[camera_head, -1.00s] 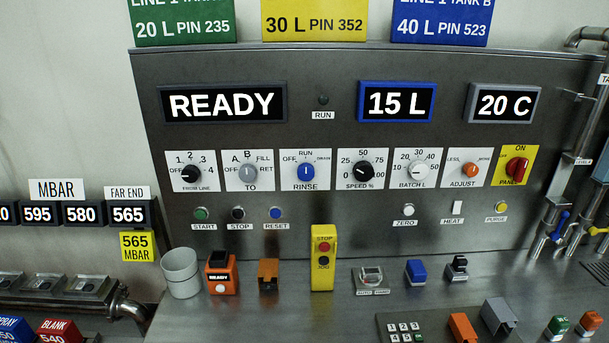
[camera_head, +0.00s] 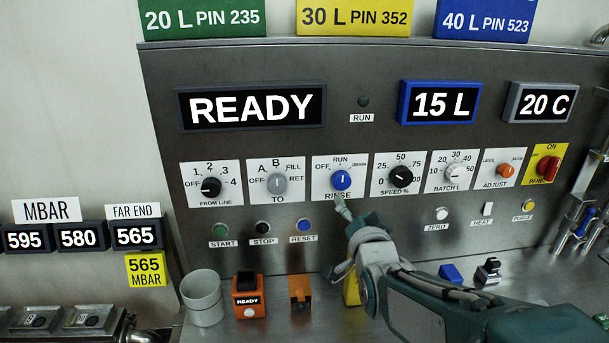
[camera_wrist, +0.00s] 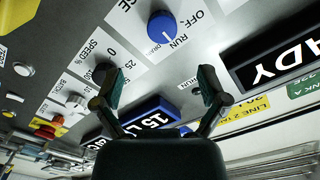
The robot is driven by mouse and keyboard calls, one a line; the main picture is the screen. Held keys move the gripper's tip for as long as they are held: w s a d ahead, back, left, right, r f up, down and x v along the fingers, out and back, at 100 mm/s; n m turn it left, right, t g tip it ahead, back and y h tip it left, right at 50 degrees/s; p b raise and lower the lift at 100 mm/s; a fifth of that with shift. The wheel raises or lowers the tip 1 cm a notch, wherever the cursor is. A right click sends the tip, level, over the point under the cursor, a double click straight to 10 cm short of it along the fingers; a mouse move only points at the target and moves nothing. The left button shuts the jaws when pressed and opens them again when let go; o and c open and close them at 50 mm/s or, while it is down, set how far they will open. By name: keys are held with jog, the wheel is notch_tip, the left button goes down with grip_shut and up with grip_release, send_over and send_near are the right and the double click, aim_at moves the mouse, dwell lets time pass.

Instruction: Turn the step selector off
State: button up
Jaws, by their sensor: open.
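No label reading "step" shows. A blue knob (camera_head: 341,180) on a white plate marked OFF, RUN and DRAIN, labelled RINSE, sits mid-panel; its white line appears to point at RUN. In the wrist view the blue knob (camera_wrist: 162,27) is above the gap between my fingers, its line toward RUN. My gripper (camera_wrist: 162,84) is open and empty, its two fingers wide apart. In the head view my gripper (camera_head: 345,212) is just below the RINSE plate, apart from the knob. Its fingers are partly hidden there by my wrist.
The grey TO knob (camera_head: 277,184) and black SPEED knob (camera_head: 401,177) flank the blue knob closely. The RESET button (camera_head: 304,226) is below left. A grey cup (camera_head: 203,300) and small boxes stand on the counter. The READY display (camera_head: 251,107) is above.

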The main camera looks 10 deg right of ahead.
aim_at(342, 183)
jog(key=w, duration=0.4)
jog(key=shift+w+d, duration=0.35)
jog(key=shift+w, duration=0.05)
jog(key=w, duration=0.2)
jog(key=w+a, duration=0.1)
jog(key=w, duration=0.2)
jog(key=shift+w+a+r, duration=0.1)
jog(key=shift+w+a, duration=0.1)
jog(key=shift+w, duration=0.3)
jog(key=shift+d, duration=0.5)
jog(key=c, duration=1.1)
jog(key=shift+a, duration=0.2)
jog(key=shift+c, duration=0.3)
